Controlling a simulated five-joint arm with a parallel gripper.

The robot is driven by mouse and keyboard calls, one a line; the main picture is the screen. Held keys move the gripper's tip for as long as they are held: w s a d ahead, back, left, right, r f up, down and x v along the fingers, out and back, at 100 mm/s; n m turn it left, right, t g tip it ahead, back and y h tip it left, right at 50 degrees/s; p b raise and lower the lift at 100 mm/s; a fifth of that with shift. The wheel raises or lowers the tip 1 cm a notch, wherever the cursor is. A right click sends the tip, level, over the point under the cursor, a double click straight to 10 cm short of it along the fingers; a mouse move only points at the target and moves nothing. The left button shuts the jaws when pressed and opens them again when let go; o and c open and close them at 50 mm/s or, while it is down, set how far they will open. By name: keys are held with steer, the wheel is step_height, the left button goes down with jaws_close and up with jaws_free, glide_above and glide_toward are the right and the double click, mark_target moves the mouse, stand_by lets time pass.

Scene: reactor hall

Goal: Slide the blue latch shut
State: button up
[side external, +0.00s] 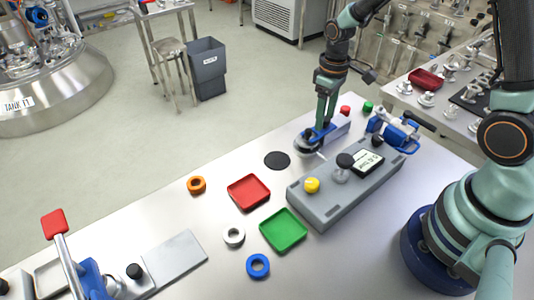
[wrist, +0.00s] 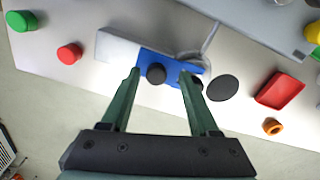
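The blue latch (wrist: 172,66) is a flat blue bar with a black round knob (wrist: 156,73), lying along a light grey block (wrist: 118,46). It also shows in the side view (side external: 318,133), partly hidden by my gripper. My gripper (wrist: 160,74) is open, its two green fingers apart on either side of the knob; whether either finger touches the latch I cannot tell. A second dark knob is partly hidden behind the right finger in the wrist view. In the side view, my gripper (side external: 323,122) points down over the latch.
A silver round part with a rod (side external: 307,144) sits against the latch. A grey control box (side external: 325,208) with knobs and a blue-handled clamp (side external: 398,132) stand nearby. A black disc (side external: 277,160), red tray (side external: 249,192) and green tray (side external: 283,231) lie on the table; red and green buttons are behind.

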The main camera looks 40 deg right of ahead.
steer(key=shift+r, duration=0.1)
step_height(320, 180, up, 12)
stand_by(0.5)
steer(key=s+a+r+m+t, duration=0.3)
steer(key=s+r+t, duration=0.2)
steer(key=s, duration=0.5)
steer(key=shift+a+r+t, duration=0.25)
steer(key=shift+r+t, duration=0.05)
steer(key=shift+r, duration=0.55)
steer(key=shift+o, duration=0.3)
stand_by(0.5)
